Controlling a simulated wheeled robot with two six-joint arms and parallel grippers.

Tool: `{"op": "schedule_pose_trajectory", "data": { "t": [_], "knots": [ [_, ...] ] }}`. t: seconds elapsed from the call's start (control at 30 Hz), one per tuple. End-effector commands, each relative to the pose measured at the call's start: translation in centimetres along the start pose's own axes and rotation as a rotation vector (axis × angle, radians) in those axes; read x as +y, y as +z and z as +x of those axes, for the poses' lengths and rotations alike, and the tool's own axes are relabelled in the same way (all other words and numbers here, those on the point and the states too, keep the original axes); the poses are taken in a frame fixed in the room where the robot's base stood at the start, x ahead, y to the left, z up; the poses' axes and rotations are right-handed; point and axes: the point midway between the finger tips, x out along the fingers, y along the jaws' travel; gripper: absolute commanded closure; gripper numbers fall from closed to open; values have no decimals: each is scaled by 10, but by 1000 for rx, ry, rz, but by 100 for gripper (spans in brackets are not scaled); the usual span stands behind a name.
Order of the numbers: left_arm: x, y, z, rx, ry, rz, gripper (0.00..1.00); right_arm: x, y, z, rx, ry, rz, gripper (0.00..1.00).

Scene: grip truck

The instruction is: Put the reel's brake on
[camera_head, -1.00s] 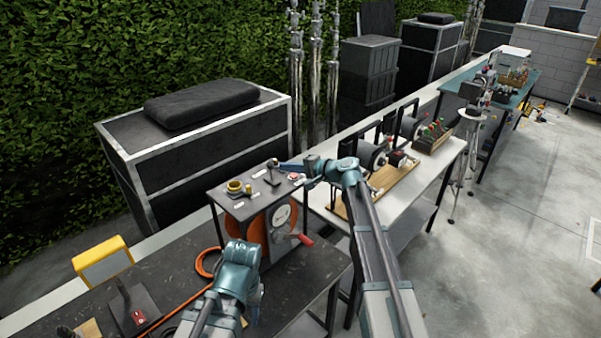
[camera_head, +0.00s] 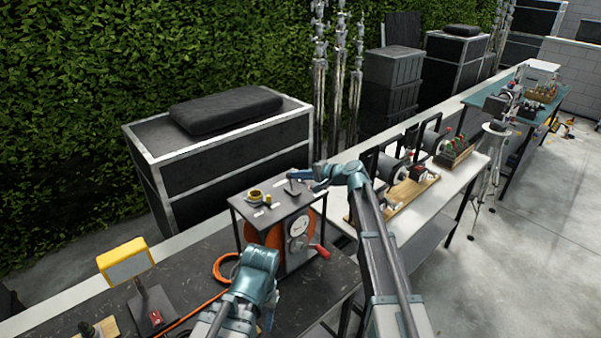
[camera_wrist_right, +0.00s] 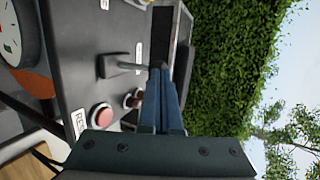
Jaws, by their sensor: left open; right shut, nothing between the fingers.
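The reel (camera_head: 268,237) is an orange drum in a dark stand on the near bench, with a dial and a red-handled crank (camera_head: 322,251). Its top plate bears a small dark lever (camera_head: 295,188). In the right wrist view a grey T-shaped lever (camera_wrist_right: 118,67) stands on the panel, beside a red button (camera_wrist_right: 100,117). I cannot tell which control is the brake. My right gripper (camera_head: 292,174) is shut and empty above the plate's far right corner; its fingers (camera_wrist_right: 162,85) appear close to the lever's end. My left gripper (camera_head: 262,256) is open in front of the reel, its fingertips mostly hidden.
An orange cable (camera_head: 222,268) lies on the bench left of the reel. A yellow-framed box (camera_head: 125,262) stands further left. A white table (camera_head: 440,205) with equipment is at right; open floor lies beyond it.

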Motion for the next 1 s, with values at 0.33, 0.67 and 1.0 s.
{"op": "schedule_pose_trajectory", "data": {
  "t": [0.33,0.67,1.0],
  "knots": [
    [0,0,-4,0,0,0,49,-14,-5,23,1,3,1,100],
    [0,0,-3,0,0,0,49,-13,-5,22,1,3,1,100],
    [0,0,3,0,0,0,49,-2,-3,13,1,3,1,100]
  ]
}}
